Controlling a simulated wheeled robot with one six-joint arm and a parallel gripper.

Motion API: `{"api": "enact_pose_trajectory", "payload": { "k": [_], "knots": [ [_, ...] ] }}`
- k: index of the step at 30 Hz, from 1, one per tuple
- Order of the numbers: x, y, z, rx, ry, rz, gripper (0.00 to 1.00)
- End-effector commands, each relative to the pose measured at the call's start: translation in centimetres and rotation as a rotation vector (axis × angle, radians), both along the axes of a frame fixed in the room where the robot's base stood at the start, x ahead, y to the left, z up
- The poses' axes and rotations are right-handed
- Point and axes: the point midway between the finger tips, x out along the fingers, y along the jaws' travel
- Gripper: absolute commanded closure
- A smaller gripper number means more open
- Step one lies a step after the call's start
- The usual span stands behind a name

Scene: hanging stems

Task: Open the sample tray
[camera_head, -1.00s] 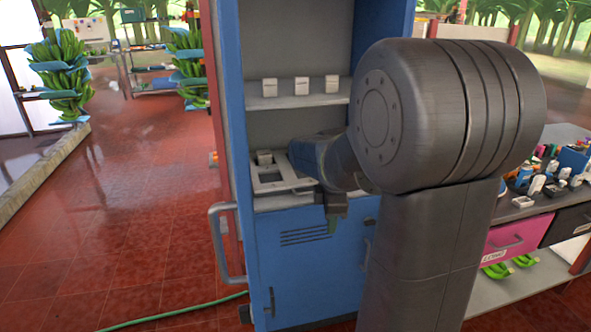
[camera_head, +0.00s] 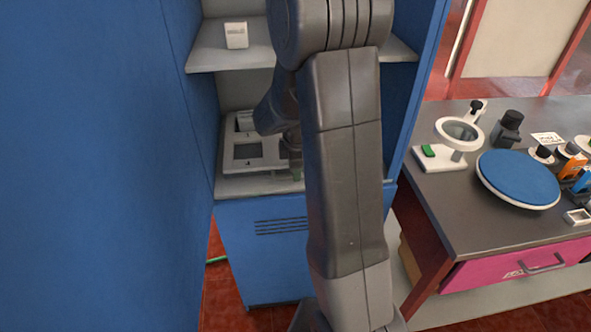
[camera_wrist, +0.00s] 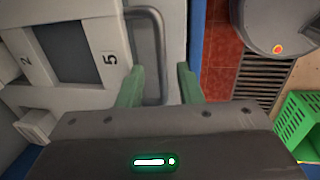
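The sample tray looks like a pale grey panel (camera_head: 232,165) with dark square windows, on the lower shelf of the blue cabinet. In the wrist view its pale face (camera_wrist: 95,98) shows the numbers 2 and 5 around a dark window. A grey bar handle (camera_wrist: 158,40) loops along its edge. My gripper (camera_wrist: 160,70) has two green fingers spread apart, one on each side of the handle. Whether they touch it cannot be told. In the head view my arm hides most of the gripper and the tray's right part.
A large blue panel (camera_head: 95,160) fills the left side of the head view. A shelf (camera_head: 215,55) with a small white box (camera_head: 236,36) lies above the tray. At right a dark workbench (camera_head: 480,220) holds a blue disc (camera_head: 518,178). A green crate (camera_wrist: 298,125) shows in the wrist view.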

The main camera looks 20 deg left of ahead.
Motion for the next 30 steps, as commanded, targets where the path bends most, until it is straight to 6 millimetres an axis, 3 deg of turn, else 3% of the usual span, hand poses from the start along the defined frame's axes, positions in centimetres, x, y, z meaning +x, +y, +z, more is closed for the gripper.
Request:
{"api": "enact_pose_trajectory", "payload": {
  "k": [6,14,19,30],
  "knots": [
    [0.17,0.09,-1.25,-0.001,0.001,0.000,0.68],
    [0.20,0.10,-1.33,0.000,0.000,0.000,0.68],
    [0.19,0.11,-1.32,0.000,0.000,0.000,0.99],
    [0.19,0.11,-1.32,0.000,0.000,0.000,1.00]
  ]
}}
